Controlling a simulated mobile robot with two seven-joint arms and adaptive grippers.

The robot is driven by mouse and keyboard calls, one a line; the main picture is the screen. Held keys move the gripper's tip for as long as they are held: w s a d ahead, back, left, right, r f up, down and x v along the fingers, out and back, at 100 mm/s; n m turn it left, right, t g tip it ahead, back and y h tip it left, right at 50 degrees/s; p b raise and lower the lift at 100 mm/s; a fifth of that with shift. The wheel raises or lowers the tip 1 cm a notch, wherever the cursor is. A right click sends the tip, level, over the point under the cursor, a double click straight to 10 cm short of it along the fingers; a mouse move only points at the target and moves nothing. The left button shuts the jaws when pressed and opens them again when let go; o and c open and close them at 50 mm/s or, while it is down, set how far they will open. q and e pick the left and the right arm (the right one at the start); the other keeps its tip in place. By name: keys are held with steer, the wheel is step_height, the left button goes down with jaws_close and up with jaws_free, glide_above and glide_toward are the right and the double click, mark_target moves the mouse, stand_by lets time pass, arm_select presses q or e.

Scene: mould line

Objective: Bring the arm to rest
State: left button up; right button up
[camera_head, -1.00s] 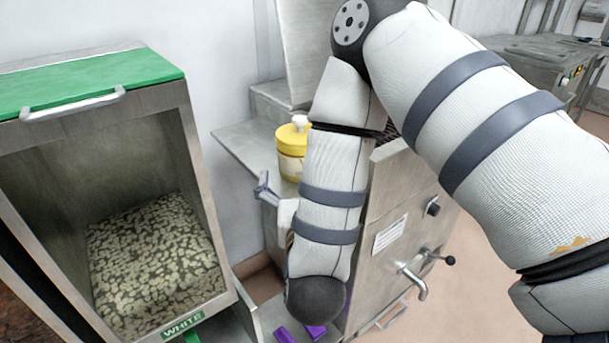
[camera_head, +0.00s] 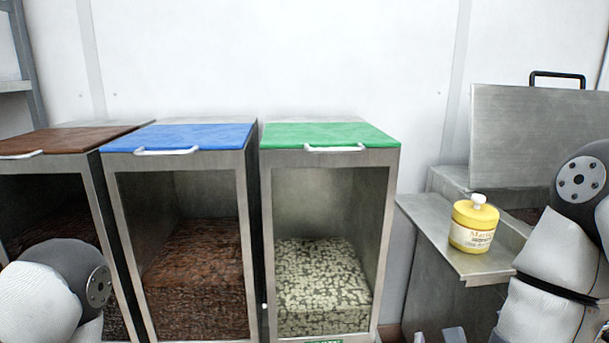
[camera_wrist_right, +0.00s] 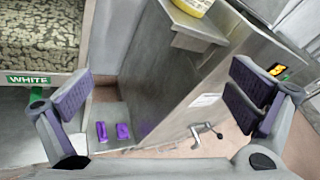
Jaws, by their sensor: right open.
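My right gripper (camera_wrist_right: 165,105) is open and empty in the right wrist view, its purple-padded fingers wide apart. It hangs in the air above the floor, between the bin labelled WHITE (camera_wrist_right: 30,79) and the steel machine (camera_wrist_right: 185,80). In the head view my right arm comes in at the right edge, and only the grey top of that gripper (camera_head: 440,335) shows at the bottom edge. Part of my left arm shows at the lower left; my left gripper is out of view.
Bins with brown (camera_head: 70,140), blue (camera_head: 180,137) and green (camera_head: 328,135) lids stand along the wall, holding chips. A yellow tub (camera_head: 474,225) stands on the machine's side shelf (camera_head: 470,262). Two purple pieces (camera_wrist_right: 122,131) lie low beside the machine.

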steer(key=s+a+f+n+g+y, duration=0.1)
steer(key=s+f+n+g+y, duration=0.2)
steer(key=f+n, duration=0.5)
steer(key=s+a+f+n+g+y, duration=0.1)
steer(key=s+f+n+g, duration=0.35)
steer(key=f+n, duration=0.35)
steer(key=s+f+n+g+y, duration=0.1)
steer(key=s+f+n+g, duration=0.2)
steer(key=s+n, duration=0.6)
steer(key=s+f+n+g+y, duration=0.1)
steer(key=s+f+n+g, duration=0.3)
steer(key=s+n, duration=0.5)
steer(key=s+g, duration=0.1)
steer(key=s, duration=0.3)
steer(key=shift+s+n, duration=0.35)
steer(key=shift+n, duration=0.05)
